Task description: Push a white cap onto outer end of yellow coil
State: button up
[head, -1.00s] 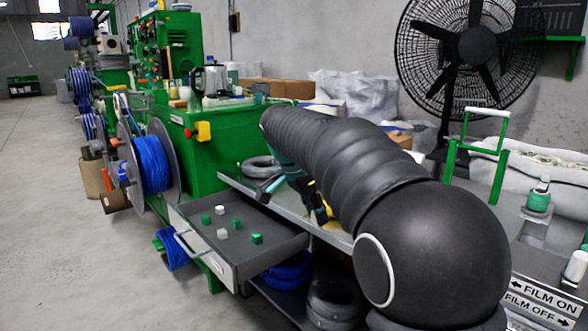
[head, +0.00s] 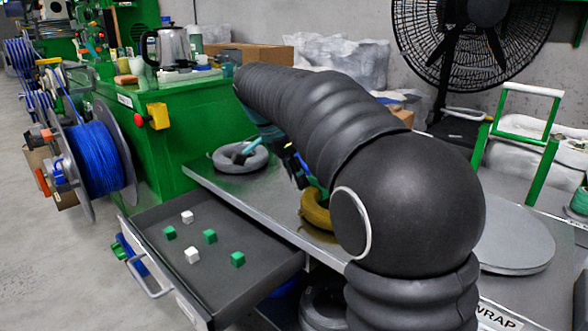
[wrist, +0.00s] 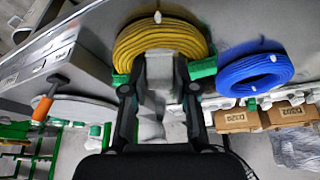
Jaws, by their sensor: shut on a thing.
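The yellow coil (wrist: 158,40) lies at the top centre of the wrist view, just beyond my fingertips, with a small white piece on its far rim. It also shows in the head view (head: 317,209), on the bench and partly behind my arm. My gripper (wrist: 163,75) has green fingertips on both sides of a pale grey-white piece (wrist: 159,66), apparently a white cap, and is shut on it. The piece overlaps the coil's near edge; I cannot tell whether they touch. The coil's outer end is not clear. Two white caps (head: 192,255) lie in the open drawer.
The drawer (head: 262,268) also holds several green caps (head: 210,236). A blue coil (wrist: 255,75) lies right of the yellow one in the wrist view. A grey coil (head: 240,158) sits farther back on the bench (head: 240,195). A fan (head: 478,45) stands behind.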

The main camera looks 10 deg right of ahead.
jog(key=shift+f+b, duration=1.5)
jog(key=shift+f, duration=1.05)
jog(key=shift+s+a+f+b, duration=0.15)
jog(key=shift+f+b, duration=0.35)
jog(key=shift+f, duration=0.7)
dwell(1.7)
jog(key=o, duration=1)
jog(key=shift+r, duration=0.2)
jog(key=shift+r+p, duration=1.9)
jog(key=shift+r, duration=1.5)
